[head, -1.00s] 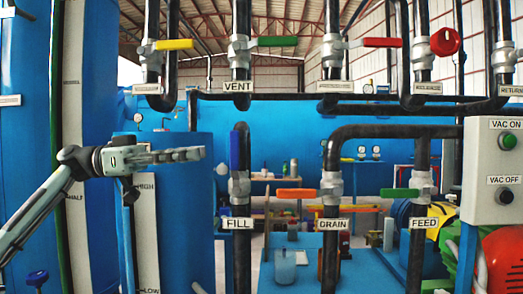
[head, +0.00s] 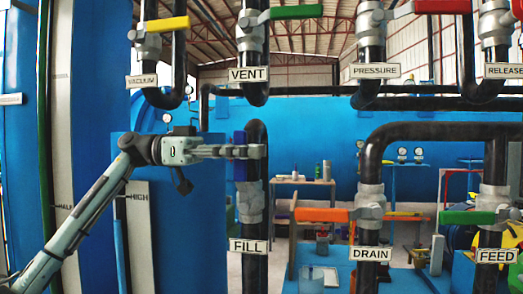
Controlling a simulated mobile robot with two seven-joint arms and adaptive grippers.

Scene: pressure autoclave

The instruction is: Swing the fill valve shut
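The fill valve (head: 251,200) is a grey body on a black vertical pipe, above the FILL label (head: 248,246). Its blue handle (head: 240,172) stands upright along the pipe, on its left side. My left gripper (head: 258,151) reaches in from the left, fingers pointing right. In the picture it crosses the handle's upper part and the pipe, hiding some of both. I see it edge-on, so neither the gap between its fingers nor contact with the handle can be made out. My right gripper is not in view.
The orange drain handle (head: 322,215) lies level to the right, and the green feed handle (head: 468,217) is beyond it. Above hang the vent (head: 250,37) and pressure valves (head: 370,25) on their pipes. A blue tank (head: 170,230) stands behind my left arm.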

